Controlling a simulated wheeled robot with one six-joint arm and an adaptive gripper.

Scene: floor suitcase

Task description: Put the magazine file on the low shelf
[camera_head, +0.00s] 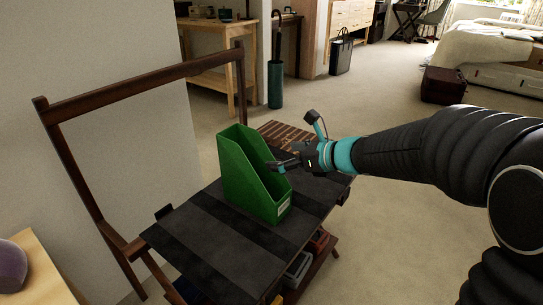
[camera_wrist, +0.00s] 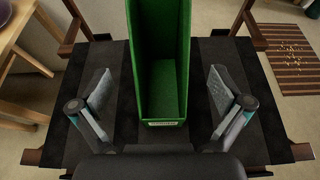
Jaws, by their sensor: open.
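The green magazine file (camera_head: 245,168) stands upright on the dark striped top (camera_head: 190,240) of a wooden rack, its label facing the near right. My gripper (camera_head: 277,166) is at the file's right side. In the wrist view my gripper (camera_wrist: 160,80) is open, with one finger to each side of the file (camera_wrist: 163,122) and a gap between each finger and its walls. The file looks empty. A low shelf (camera_head: 322,262) under the rack's top shows only in part and holds several small things.
The rack has a raised wooden rail (camera_head: 140,77) at the back. A wooden table (camera_head: 215,55), a teal umbrella stand (camera_head: 275,80) and a brown box (camera_head: 443,85) stand farther back. Open carpet lies to the right.

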